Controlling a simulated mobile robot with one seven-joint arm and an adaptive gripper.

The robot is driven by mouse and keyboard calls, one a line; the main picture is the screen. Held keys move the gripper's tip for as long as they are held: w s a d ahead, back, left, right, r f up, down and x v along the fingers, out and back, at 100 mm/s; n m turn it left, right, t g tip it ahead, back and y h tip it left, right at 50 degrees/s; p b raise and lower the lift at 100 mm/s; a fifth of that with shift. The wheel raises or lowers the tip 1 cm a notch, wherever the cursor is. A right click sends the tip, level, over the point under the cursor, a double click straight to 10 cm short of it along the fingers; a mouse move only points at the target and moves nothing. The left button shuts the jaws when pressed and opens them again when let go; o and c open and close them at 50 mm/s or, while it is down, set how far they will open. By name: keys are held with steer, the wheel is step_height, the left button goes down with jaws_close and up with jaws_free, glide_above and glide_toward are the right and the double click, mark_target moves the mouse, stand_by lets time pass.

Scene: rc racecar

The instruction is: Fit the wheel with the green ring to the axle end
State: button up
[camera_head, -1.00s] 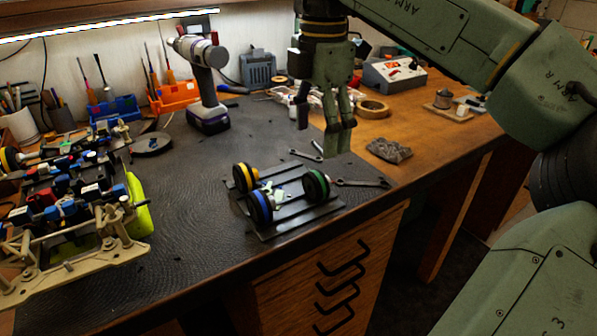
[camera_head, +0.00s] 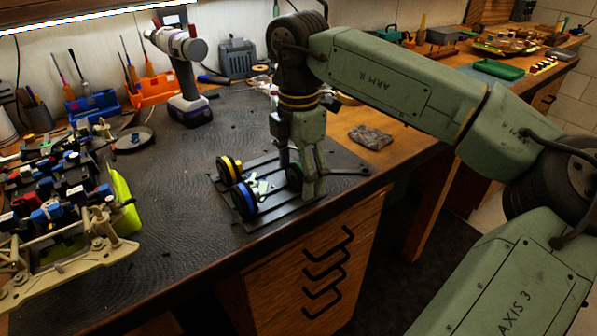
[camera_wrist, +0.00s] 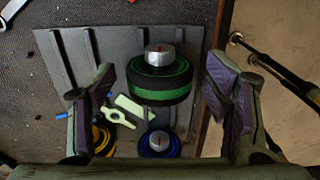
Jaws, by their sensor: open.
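The wheel with the green ring (camera_wrist: 160,82) stands on a dark ribbed rack (camera_wrist: 75,65), its silver hub facing the wrist camera. It lies between the two spread fingers of my gripper (camera_head: 303,190), with a gap to each finger in the wrist view. In the head view the wheel (camera_head: 293,174) is partly hidden behind the fingers. My gripper is open, pointing down and low over the rack's right side. The car chassis (camera_head: 70,250) with a beige front frame sits at the left of the bench. I cannot make out the axle end.
A wheel with a yellow ring (camera_head: 229,168) and one with a blue ring (camera_head: 244,198) stand on the rack, close to my gripper. A pale green-white part (camera_head: 260,186) lies between the wheels. A drill (camera_head: 185,75) stands behind.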

steer(key=c, duration=1.1)
steer(key=shift+r, duration=0.1)
